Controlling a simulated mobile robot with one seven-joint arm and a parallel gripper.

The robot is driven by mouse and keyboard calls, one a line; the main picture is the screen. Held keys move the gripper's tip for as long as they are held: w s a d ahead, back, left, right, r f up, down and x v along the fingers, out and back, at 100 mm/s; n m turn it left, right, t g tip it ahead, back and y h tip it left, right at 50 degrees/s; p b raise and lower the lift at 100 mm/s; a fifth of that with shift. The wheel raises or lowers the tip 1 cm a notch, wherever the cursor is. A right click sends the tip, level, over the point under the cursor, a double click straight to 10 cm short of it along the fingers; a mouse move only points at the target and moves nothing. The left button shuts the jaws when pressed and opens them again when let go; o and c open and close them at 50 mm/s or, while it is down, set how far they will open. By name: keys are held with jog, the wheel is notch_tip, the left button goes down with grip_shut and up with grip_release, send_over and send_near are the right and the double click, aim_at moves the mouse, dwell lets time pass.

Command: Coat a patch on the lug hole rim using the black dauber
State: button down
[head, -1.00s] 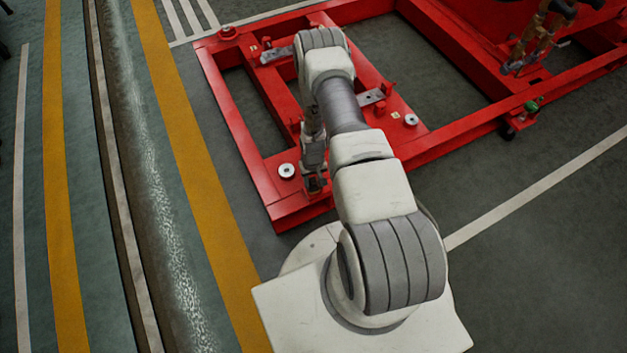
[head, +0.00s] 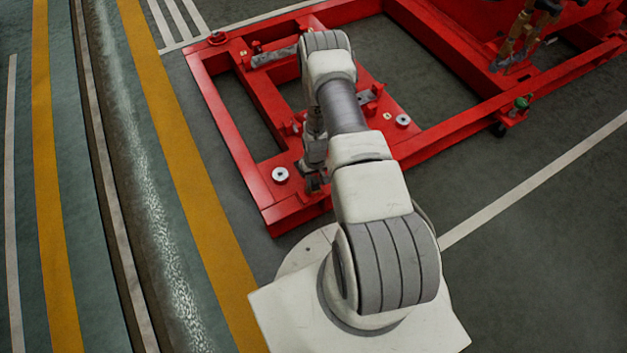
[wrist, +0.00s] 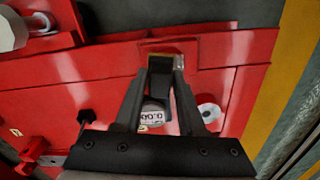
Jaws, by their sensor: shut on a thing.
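My gripper (wrist: 164,66) is shut on a small dark block, which I take to be the black dauber (wrist: 161,78); a tan and grey edge shows at its far end. The fingers hide much of it. In the head view my gripper (head: 314,184) hangs low over the near end of the red skid frame (head: 285,217), partly behind my arm. A pale round disc with a dark centre (head: 280,174) sits on the frame to its left; a similar disc shows in the wrist view (wrist: 208,113). I cannot make out the lug hole rim for certain.
Another pale disc (head: 403,121) and a grey metal bar (head: 274,58) are on the frame. A green-topped item (head: 522,103) is at the right rail. Open floor lies right of the frame.

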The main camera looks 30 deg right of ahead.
jog(key=shift+a, duration=1.65)
jog(key=shift+w+d, duration=0.1)
jog(key=shift+d+f, duration=0.15)
jog(key=shift+d, duration=1.4)
jog(key=shift+r, duration=0.2)
jog(key=shift+r+p, duration=2.7)
jog(key=shift+r, duration=1.35)
